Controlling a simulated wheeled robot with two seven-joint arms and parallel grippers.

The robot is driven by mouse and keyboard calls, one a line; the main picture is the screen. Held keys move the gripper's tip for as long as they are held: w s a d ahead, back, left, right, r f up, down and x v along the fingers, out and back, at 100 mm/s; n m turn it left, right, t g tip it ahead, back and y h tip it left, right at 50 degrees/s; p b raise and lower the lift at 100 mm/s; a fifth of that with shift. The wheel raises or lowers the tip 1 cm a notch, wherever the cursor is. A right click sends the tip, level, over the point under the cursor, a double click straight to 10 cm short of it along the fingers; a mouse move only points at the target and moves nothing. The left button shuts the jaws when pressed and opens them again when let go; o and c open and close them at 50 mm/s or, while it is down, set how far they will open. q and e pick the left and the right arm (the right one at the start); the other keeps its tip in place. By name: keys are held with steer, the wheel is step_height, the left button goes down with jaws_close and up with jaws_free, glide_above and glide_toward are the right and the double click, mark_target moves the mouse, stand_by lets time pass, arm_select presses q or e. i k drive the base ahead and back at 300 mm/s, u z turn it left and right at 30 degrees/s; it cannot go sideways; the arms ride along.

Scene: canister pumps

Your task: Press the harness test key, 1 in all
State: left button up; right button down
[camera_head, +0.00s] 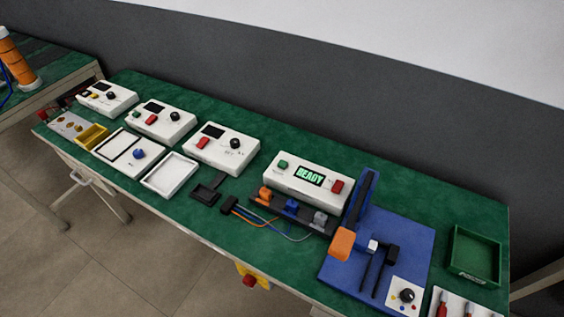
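The white tester box (276,184) stands right of the middle of the bench, with a lit display (310,175) reading READY in green. A green key (283,164) is at its left end and a red key (337,186) at its right end. Their small labels are too small to read, so I cannot tell which is the test key. In front of the box is a dark strip (279,208) with orange, blue and grey connectors. Loose orange, blue and pale wires (262,219) run beside it. Neither of my grippers is in view.
A blue fixture (414,236) with an upright post and an orange part stands close right of the box. A green tray (474,255) is at the far right. Several white instruments (221,149) and a white tray (170,174) stand to the left. Green bench top is bare behind the box.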

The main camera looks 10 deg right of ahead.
mark_target(282, 164)
steer(key=k, duration=0.5)
steer(key=u, duration=1.95)
steer(key=i, duration=1.7)
steer(key=z, duration=2.7)
